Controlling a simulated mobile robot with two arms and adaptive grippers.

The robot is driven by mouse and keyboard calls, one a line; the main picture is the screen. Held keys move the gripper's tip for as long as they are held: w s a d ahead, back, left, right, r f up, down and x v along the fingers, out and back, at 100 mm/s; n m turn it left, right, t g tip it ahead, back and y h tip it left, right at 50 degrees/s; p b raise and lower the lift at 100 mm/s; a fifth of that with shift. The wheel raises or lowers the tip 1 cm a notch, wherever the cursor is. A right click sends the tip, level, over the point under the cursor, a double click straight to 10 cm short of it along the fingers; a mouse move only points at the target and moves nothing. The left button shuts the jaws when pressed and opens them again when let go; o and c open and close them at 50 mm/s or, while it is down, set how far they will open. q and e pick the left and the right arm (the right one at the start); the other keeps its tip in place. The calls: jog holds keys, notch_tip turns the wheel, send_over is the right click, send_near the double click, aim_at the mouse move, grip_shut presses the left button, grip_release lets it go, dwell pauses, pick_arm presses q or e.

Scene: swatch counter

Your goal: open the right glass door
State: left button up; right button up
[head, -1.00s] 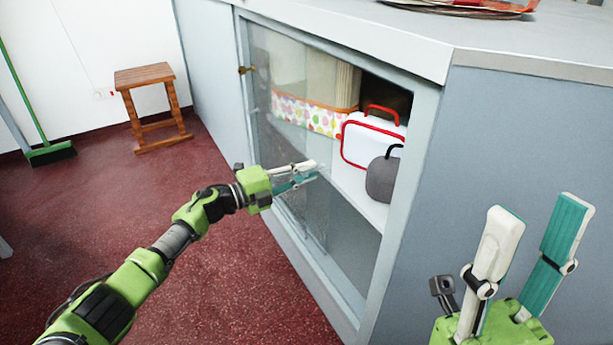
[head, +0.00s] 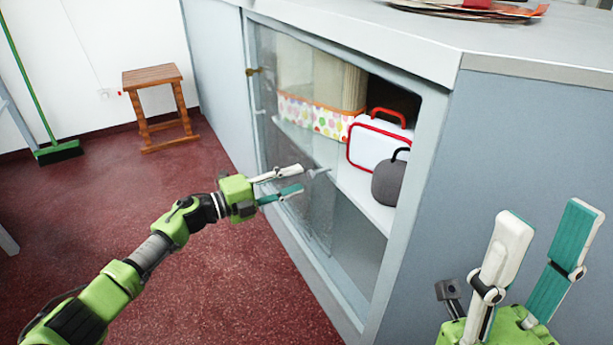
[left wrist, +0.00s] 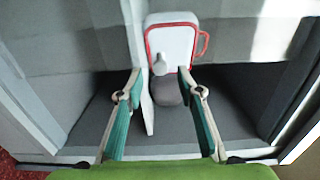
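The right glass door (head: 305,205) is a clear pane in the grey cabinet front. It is slid to the left over the left pane, leaving the right part of the front uncovered. Its small pale handle (head: 318,172) stands near the pane's edge and shows in the left wrist view (left wrist: 160,67) between the fingertips. My left gripper (head: 301,178) is open and empty, its tips just left of the handle in the head view, apparently apart from it. My right gripper (head: 550,215) is open and empty, in front of the cabinet's side panel.
Behind the opening are a white case with red trim (head: 373,146), a dark grey rounded object (head: 389,183) and a dotted box (head: 318,113). A brass lock (head: 253,71) sits at the left frame. A wooden stool (head: 152,76) and a broom (head: 58,152) stand behind; red floor is clear.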

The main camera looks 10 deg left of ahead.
pick_arm(q)
jog(key=v, duration=0.6)
jog(key=shift+s+a, duration=0.15)
jog(key=shift+s, duration=0.05)
jog(key=shift+a, duration=0.1)
